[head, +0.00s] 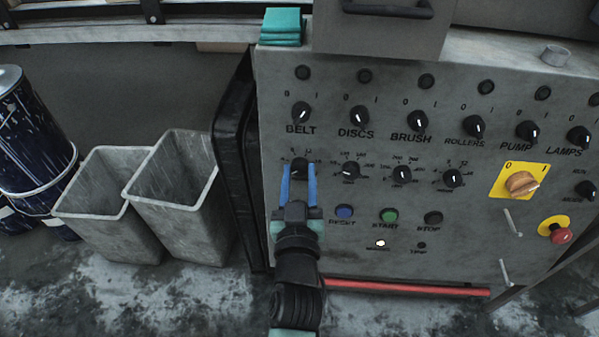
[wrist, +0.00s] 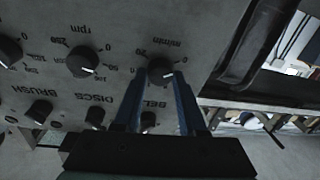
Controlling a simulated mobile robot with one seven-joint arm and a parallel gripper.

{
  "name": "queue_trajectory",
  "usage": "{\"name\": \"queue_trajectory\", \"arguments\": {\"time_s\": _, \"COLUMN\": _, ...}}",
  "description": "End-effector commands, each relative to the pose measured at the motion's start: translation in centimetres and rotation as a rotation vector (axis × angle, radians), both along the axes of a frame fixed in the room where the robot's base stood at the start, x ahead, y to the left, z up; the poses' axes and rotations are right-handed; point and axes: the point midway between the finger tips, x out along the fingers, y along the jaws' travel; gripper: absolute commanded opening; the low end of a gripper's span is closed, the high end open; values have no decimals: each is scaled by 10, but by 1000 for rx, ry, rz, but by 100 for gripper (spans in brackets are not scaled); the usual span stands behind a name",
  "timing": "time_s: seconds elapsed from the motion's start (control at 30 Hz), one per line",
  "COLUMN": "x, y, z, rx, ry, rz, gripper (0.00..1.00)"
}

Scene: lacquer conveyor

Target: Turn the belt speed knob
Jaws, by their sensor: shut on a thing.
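The belt speed knob (head: 299,166) is the leftmost black knob in the second row of the grey control panel (head: 340,245), below the BELT switch (head: 301,112). My gripper (head: 298,179) reaches up to it from below, one blue finger on each side, shut on the knob. In the wrist view the knob (wrist: 160,70) sits between the tips of the two blue fingers (wrist: 159,84). A dial scale marked m/min is beside it, upside down in that view. The knob's white pointer mark shows in the wrist view; the fingers partly cover the knob in the head view.
Another dial knob (head: 350,171) is close on the right, and the blue RESET button (head: 344,211) is just right of my gripper. A yellow-plated switch (head: 521,183) and a red mushroom button (head: 560,235) are farther right. Grey bins (head: 178,200) stand left of the panel.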

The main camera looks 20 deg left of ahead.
Motion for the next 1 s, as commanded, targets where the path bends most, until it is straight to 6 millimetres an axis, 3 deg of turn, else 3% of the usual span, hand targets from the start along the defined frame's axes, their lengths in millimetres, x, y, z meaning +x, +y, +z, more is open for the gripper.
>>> {"name": "queue_trajectory", "arguments": {"time_s": 0.43, "x": 0, "y": 0, "z": 8, "rx": 318, "ry": 97, "rz": -64, "gripper": 0}}
{"name": "queue_trajectory", "arguments": {"time_s": 1.0, "x": -1, "y": 3, "z": 3, "rx": 832, "ry": 242, "rz": -157, "gripper": 0}}
